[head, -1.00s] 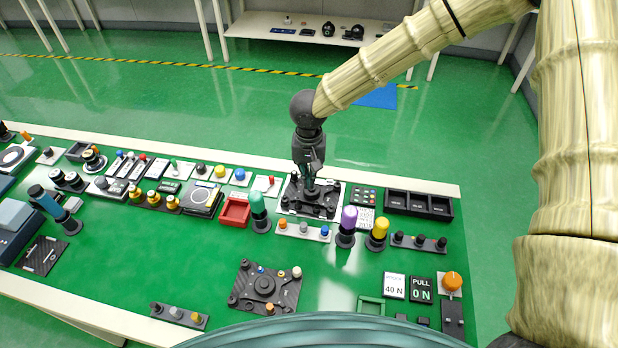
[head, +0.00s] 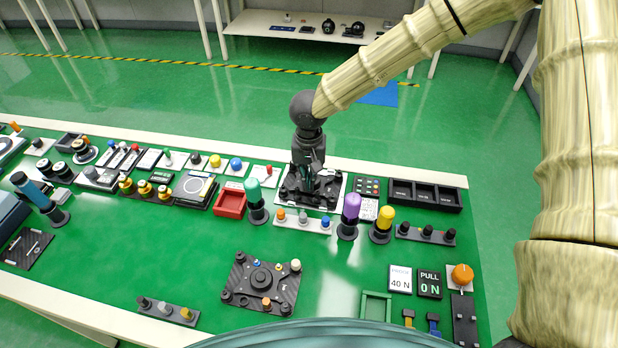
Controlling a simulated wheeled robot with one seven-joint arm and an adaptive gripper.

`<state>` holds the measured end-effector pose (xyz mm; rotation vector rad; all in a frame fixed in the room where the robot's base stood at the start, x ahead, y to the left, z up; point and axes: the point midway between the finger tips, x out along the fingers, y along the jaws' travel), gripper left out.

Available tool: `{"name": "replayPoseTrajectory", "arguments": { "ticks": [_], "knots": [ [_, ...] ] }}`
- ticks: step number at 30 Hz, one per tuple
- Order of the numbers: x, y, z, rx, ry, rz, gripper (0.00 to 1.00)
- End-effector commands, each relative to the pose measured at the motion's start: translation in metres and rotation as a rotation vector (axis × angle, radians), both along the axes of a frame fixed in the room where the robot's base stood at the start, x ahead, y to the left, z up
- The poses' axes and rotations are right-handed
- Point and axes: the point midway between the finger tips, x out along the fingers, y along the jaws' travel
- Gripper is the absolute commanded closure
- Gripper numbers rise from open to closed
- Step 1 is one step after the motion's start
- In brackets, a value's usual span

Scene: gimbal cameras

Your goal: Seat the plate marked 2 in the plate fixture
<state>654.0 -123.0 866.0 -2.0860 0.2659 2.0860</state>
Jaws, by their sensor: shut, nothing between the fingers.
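My gripper (head: 310,186) points straight down over a dark plate-like unit (head: 288,192) with raised corner posts, which lies on a white sheet at the back of the green table. The fingertips are shut at its middle and partly hide it. I cannot tell whether they touch it. A dark carbon-patterned base (head: 243,268) with a round centre hub and small coloured knobs lies nearer the front. No number 2 can be read on either, so I cannot tell which is the plate and which the fixture.
Left of my gripper are a teal-topped post (head: 253,195) and a red tray (head: 230,205). A purple post (head: 350,212) and a yellow post (head: 383,222) stand to the right. A black bin row (head: 425,208) lies beyond. Green table between the rows is clear.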

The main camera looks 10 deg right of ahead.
Motion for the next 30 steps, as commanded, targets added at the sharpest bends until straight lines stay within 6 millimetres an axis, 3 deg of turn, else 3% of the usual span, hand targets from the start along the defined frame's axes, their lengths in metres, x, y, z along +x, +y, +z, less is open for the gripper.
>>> {"name": "replayPoseTrajectory", "arguments": {
  "ticks": [30],
  "knots": [
    [0.000, 0.000, -0.010, -0.001, 0.000, 0.000, 1.00]
  ]
}}
